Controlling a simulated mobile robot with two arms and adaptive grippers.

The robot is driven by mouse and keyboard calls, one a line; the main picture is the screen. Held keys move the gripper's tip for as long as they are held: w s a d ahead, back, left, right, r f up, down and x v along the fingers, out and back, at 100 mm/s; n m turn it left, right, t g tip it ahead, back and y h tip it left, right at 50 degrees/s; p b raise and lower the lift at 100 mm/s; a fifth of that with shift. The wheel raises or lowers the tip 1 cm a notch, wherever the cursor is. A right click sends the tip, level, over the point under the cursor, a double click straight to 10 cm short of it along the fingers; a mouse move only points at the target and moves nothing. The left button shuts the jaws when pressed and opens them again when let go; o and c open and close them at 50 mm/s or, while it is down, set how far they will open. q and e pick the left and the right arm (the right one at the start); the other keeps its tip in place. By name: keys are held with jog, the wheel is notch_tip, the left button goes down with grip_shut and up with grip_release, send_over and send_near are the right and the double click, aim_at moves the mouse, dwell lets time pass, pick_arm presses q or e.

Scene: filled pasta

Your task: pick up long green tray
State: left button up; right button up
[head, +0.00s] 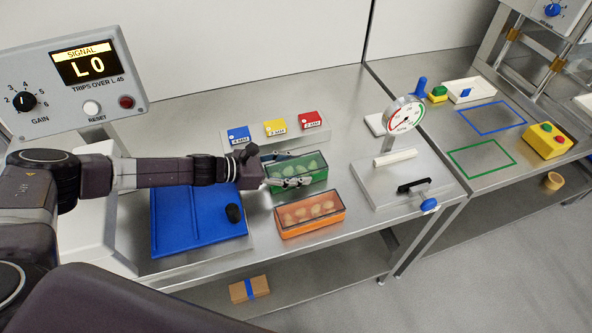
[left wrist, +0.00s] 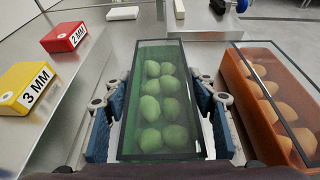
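The long green tray (head: 312,178) stands on the steel table, with a clear lid and several green filled pasta pieces inside. In the left wrist view the green tray (left wrist: 140,75) runs lengthwise away from me. My left gripper (head: 284,170) is at its left end, with one finger along each long side. In the left wrist view the blue finger pads of my left gripper (left wrist: 163,118) flank the tray, and narrow gaps seem to show beside it. Firm contact is not visible. My right gripper is not in view.
An orange tray (head: 310,229) with pasta stands close in front of the green one; it is on the right in the wrist view (left wrist: 240,95). Blue, yellow and red blocks (head: 275,128) stand behind.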

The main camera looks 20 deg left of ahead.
pick_arm(q)
jog(key=c, duration=0.7)
jog(key=shift+o, duration=0.2)
jog(key=shift+r, duration=0.1)
